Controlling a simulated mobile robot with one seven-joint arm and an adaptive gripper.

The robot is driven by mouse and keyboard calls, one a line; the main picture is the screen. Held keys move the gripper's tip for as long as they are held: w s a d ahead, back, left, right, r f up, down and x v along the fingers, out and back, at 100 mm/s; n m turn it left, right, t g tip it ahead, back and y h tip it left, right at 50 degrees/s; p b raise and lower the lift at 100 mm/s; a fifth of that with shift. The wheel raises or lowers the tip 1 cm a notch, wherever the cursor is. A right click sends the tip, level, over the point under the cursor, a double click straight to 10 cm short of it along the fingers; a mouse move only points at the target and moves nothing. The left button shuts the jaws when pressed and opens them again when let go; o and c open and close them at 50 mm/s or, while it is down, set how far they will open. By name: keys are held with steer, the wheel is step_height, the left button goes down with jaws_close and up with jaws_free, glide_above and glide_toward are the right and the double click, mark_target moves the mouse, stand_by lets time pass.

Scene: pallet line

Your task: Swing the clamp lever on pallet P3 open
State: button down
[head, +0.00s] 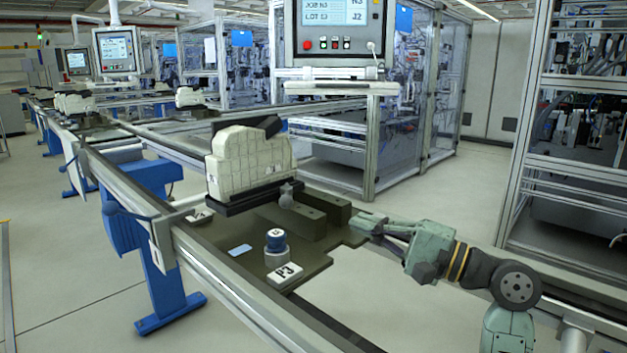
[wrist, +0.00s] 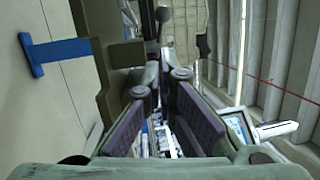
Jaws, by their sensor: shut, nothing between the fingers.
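Pallet P3 (head: 320,262) is a dark plate on the line, with a white P3 label (head: 285,275) at its near corner. The clamp lever shows as a grey ball-ended handle (head: 286,190) in front of the white block. My gripper (head: 358,222) is at the right edge of the pallet, beside the dark green clamp blocks (head: 312,212). Its fingers (wrist: 160,78) are shut and empty, apart from the knob. The lever's pivot is not clear.
A white block-like part (head: 246,162) sits on the pallet behind the lever. The conveyor rail (head: 225,285) runs along the near side. A control screen (head: 335,28) stands at the back.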

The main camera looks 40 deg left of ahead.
mark_target(314, 217)
steer(key=a, duration=0.3)
steer(key=s+a+r+p, duration=0.1)
steer(key=a, duration=0.2)
steer(key=s+a+p, duration=0.1)
steer(key=a, duration=0.3)
steer(key=shift+r, duration=0.15)
